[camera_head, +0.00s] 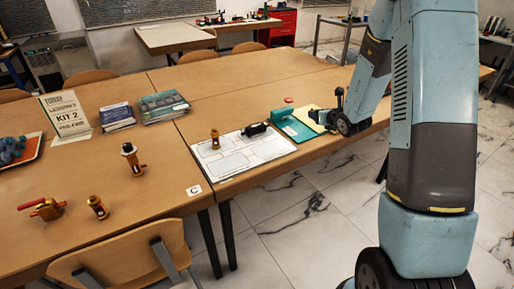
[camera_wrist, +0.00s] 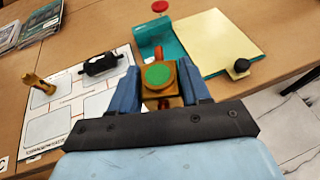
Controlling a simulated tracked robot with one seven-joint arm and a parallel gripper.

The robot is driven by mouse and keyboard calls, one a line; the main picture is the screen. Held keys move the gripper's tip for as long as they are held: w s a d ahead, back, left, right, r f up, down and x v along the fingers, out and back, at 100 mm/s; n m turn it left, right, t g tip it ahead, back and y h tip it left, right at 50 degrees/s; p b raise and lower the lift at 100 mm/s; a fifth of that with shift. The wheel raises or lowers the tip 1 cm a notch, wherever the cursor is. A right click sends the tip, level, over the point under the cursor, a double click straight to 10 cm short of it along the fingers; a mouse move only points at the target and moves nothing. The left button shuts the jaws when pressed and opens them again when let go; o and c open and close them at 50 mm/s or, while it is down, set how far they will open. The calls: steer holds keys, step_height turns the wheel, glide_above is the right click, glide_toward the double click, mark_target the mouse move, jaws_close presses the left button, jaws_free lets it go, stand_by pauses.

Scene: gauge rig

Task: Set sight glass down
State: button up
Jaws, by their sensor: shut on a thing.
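In the wrist view, my gripper (camera_wrist: 160,88) is shut on a brass fitting with a round green face (camera_wrist: 158,75), which I take to be the sight glass. It sits between the two blue fingers, green face toward the camera. The near edge of the teal block (camera_wrist: 180,47) lies just beyond it; I cannot tell its height above the surface. The white mat with outlined boxes (camera_wrist: 62,128) is left of my gripper; it also shows in the head view (camera_head: 237,170). In the head view, the held fitting cannot be made out.
A yellow sheet (camera_wrist: 218,40) and black knob (camera_wrist: 240,66) are at right. More brass fittings (camera_head: 132,158) stand on the left table. Several mat boxes are bare.

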steer(key=shift+w+d, duration=0.1)
steer(key=shift+w, duration=0.3)
